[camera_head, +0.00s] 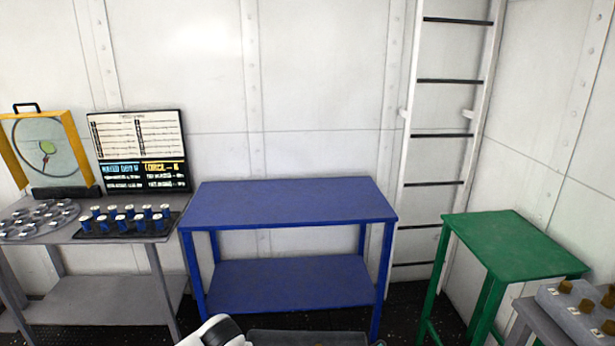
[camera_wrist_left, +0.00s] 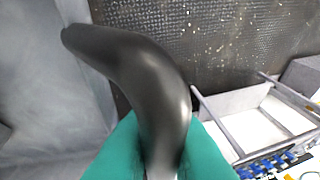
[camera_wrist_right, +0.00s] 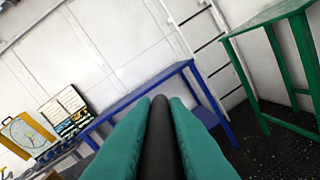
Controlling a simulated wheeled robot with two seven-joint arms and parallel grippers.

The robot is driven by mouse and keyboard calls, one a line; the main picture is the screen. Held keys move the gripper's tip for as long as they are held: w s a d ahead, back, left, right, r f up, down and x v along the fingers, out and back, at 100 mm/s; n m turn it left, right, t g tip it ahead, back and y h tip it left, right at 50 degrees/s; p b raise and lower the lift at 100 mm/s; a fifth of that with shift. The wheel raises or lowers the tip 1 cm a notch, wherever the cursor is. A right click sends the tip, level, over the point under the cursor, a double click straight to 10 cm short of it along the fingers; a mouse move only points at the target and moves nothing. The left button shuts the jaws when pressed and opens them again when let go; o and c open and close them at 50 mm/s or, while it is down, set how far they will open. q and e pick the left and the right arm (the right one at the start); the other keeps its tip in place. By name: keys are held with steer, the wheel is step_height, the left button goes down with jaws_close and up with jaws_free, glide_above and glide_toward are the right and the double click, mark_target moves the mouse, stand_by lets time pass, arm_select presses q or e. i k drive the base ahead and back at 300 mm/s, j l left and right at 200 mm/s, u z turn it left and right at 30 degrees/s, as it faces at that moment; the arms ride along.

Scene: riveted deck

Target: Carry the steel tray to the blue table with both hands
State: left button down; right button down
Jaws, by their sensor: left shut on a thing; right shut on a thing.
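The steel tray (camera_head: 308,338) shows only as a dark grey strip at the bottom edge of the head view, in front of the blue table; most of it is cut off. My left gripper (camera_wrist_left: 160,140) has its green fingers shut on a dark, curved handle (camera_wrist_left: 150,65) in the left wrist view. My right gripper (camera_wrist_right: 160,125) is shut on a dark bar-like handle (camera_wrist_right: 160,140), seen end-on in the right wrist view. The blue table (camera_head: 290,202) stands ahead against the wall, its top bare. It also shows in the right wrist view (camera_wrist_right: 140,92).
A grey table (camera_head: 65,232) at left holds round metal pieces (camera_head: 38,218) and a rack of blue-and-white cylinders (camera_head: 125,220). A green table (camera_head: 515,243) stands at right, near a ladder (camera_head: 440,135). A grey box with brown knobs (camera_head: 575,308) is at lower right.

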mark_target(288, 197)
steer(key=i, duration=1.05)
steer(key=i+u, duration=0.2)
steer(key=i, duration=1.8)
